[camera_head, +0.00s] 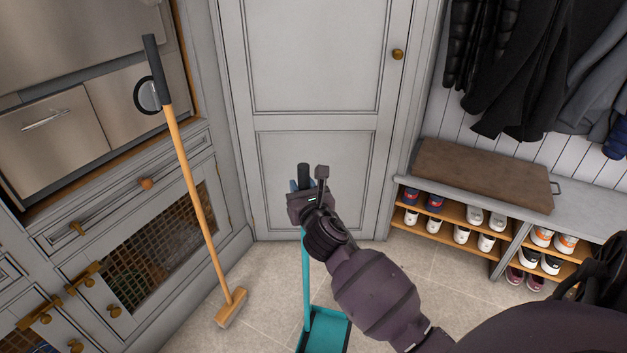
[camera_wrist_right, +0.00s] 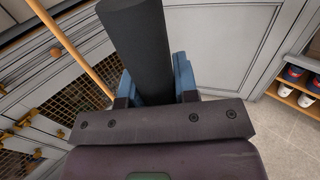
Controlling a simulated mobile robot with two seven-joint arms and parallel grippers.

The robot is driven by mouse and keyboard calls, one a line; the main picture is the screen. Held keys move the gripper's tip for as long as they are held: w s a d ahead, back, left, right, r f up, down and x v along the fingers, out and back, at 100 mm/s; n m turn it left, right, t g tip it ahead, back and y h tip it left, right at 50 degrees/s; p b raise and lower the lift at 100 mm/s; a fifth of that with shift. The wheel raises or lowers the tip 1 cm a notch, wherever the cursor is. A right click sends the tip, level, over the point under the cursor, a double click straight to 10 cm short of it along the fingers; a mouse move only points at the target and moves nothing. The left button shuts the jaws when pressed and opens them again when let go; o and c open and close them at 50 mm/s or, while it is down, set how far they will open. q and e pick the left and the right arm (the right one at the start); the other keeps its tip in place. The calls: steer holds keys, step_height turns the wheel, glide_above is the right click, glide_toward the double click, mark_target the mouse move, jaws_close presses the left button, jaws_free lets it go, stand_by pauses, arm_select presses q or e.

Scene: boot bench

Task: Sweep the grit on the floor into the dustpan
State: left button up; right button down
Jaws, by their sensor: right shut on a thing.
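A long-handled dustpan (camera_head: 327,329) with a teal pan and teal shaft stands on the tiled floor, its lower edge cut off by the picture. My right gripper (camera_head: 303,187) is shut on the dark grip at the top of its handle; the grip also shows large between the blue fingers in the right wrist view (camera_wrist_right: 142,50). A broom (camera_head: 197,190) with a wooden shaft and black grip leans against the cabinet on the left, its head (camera_head: 230,307) on the floor. I see no grit clearly on the visible floor. My left gripper is out of view.
A grey cabinet with mesh doors (camera_head: 150,265) and brass knobs stands at the left. A closed grey door (camera_head: 310,60) is behind. At the right, a bench (camera_head: 572,215) holds several shoes, with coats (camera_head: 545,60) above. Tiled floor (camera_head: 430,270) is clear between them.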

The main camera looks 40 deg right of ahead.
arm_select(q)
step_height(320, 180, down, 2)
steer(key=b, duration=0.3)
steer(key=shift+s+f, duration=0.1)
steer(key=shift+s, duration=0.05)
arm_select(e)
steer(key=w+d+f+m+h, duration=0.1)
steer(key=w+d+f, duration=0.3)
steer(key=f, duration=0.5)
steer(key=shift+d+f+g+h, duration=0.3)
steer(key=shift+d+f+g, duration=0.1)
steer(key=shift+d, duration=0.5)
steer(key=shift+w+r, duration=0.1)
steer(key=shift+r, duration=0.1)
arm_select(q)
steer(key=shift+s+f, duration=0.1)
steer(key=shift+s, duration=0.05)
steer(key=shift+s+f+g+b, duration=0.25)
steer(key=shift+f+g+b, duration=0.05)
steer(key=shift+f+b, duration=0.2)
arm_select(e)
steer(key=shift+f, duration=0.65)
steer(key=c, duration=0.9)
jaws_free()
steer(key=shift+o, duration=0.6)
